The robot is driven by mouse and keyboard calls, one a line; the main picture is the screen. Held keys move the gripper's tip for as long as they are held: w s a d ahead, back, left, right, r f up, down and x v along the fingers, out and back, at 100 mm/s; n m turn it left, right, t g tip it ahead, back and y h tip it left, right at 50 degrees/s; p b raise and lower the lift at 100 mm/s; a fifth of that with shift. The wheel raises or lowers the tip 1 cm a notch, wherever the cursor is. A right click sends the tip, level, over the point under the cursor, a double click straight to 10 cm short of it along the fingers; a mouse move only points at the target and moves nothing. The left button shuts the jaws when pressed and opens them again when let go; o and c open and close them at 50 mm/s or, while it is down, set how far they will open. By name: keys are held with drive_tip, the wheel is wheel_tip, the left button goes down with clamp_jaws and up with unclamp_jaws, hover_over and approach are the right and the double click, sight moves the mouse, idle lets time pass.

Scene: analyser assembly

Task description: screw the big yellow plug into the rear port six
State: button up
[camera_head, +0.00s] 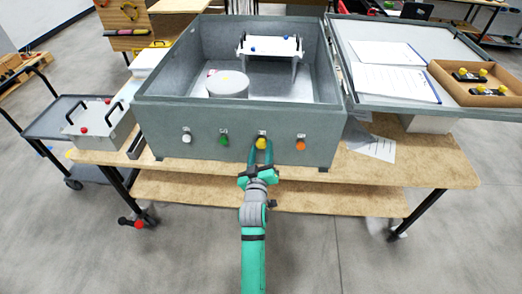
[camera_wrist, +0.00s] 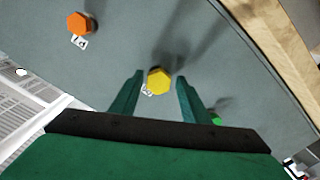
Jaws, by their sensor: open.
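The big yellow plug (camera_head: 261,143) sits on the front face of the grey analyser box, between the green plug and the orange plug. It shows as a yellow hexagonal head in the wrist view (camera_wrist: 159,80), with a small white label beside it, partly covered. My gripper (camera_head: 261,155) is in front of the yellow plug. Its two green fingers (camera_wrist: 160,85) stand apart on either side of the yellow head, with gaps visible between. I cannot tell how deep the plug sits, and the port behind it is hidden.
On the same face are a white plug (camera_head: 187,136), a green plug (camera_head: 224,139) and an orange plug (camera_head: 300,142). The open grey box (camera_head: 165,120) stands on a wooden table (camera_head: 400,150). A cardboard tray (camera_head: 450,88) with yellow-knobbed parts lies on the lid at right.

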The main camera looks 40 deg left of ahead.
drive_tip(key=shift+c, duration=0.7)
clamp_jaws()
drive_tip(key=m, duration=0.4)
drive_tip(key=shift+a+m, duration=0.1)
drive_tip(key=shift+m, duration=0.2)
drive_tip(key=m, duration=0.5)
drive_tip(key=shift+r, duration=0.1)
drive_tip(key=m, duration=0.4)
drive_tip(key=shift+s+a+r+m, duration=0.1)
drive_tip(key=shift+a+m, duration=0.05)
drive_tip(key=shift+m, duration=0.15)
drive_tip(key=m, duration=0.9)
drive_tip(key=shift+a+r+m, duration=0.1)
drive_tip(key=shift+m, duration=0.3)
